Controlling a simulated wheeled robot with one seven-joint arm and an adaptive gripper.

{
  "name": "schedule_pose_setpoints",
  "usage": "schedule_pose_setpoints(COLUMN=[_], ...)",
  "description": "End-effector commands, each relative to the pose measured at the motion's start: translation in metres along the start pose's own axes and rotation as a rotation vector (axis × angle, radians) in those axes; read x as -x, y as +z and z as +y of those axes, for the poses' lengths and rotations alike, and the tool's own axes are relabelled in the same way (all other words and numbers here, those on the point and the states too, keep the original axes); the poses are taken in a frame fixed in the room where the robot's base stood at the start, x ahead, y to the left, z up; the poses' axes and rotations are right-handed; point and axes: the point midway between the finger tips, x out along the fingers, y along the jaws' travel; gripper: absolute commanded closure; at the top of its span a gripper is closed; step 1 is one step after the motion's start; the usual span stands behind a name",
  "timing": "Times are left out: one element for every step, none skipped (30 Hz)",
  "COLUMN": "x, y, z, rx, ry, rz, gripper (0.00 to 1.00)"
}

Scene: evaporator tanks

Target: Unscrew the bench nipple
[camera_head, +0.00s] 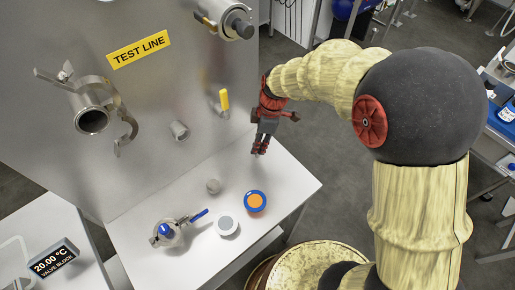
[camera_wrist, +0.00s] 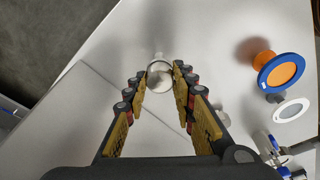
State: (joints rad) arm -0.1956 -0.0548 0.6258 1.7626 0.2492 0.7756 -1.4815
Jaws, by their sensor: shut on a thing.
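My gripper (camera_head: 260,148) points down over the back right part of the white bench (camera_head: 290,180). In the wrist view its two yellow-padded fingers (camera_wrist: 162,78) are closed on the sides of a round, pale metal piece, the bench nipple by its look (camera_wrist: 159,82). A narrower stub shows at the piece's far side. In the head view the fingers hide most of this piece. I cannot tell whether it is still threaded to the bench or free.
On the bench are a small grey fitting (camera_head: 213,186), a blue-rimmed orange disc (camera_head: 255,201), a white disc (camera_head: 227,225) and a valve with a blue handle (camera_head: 168,232). The steel TEST LINE panel (camera_head: 150,100), with pipe stubs and a yellow-handled valve (camera_head: 224,100), stands behind.

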Motion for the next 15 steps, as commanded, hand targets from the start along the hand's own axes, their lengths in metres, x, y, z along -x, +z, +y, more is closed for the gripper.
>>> schedule_pose_setpoints(x=[-0.0022, -0.0019, -0.0015, -0.0013, -0.0011, -0.001, -0.0009, -0.0009, -0.0009, -0.0009, -0.001, -0.0013, -0.0017, -0.0021, -0.0025], y=[0.0011, 0.0011, 0.0011, 0.0011, 0.0011, 0.001, 0.001, 0.001, 0.001, 0.001, 0.001, 0.0011, 0.0011, 0.0011, 0.0012], z=[-0.0009, -0.0011, -0.0013, -0.0014, -0.0014, -0.0015, -0.0015, -0.0015, -0.0014, -0.0014, -0.0014, -0.0013, -0.0011, -0.0008, -0.0003], rx=[0.024, 0.035, 0.043, 0.045, 0.046, 0.045, 0.045, 0.044, 0.044, 0.044, 0.048, 0.061, 0.08, 0.104, 0.149], ry=[-0.008, -0.01, -0.012, -0.013, -0.013, -0.013, -0.013, -0.012, -0.012, -0.012, -0.013, -0.016, -0.019, -0.023, -0.031], rz=[-0.001, -0.001, -0.001, -0.001, -0.001, -0.002, -0.002, -0.002, -0.002, -0.002, -0.002, -0.002, -0.002, -0.002, -0.001], gripper=[1.0, 1.0, 1.0, 1.0, 1.0, 1.0, 1.0, 1.0, 1.0, 1.0, 1.0, 1.0, 1.0, 1.0, 1.0])
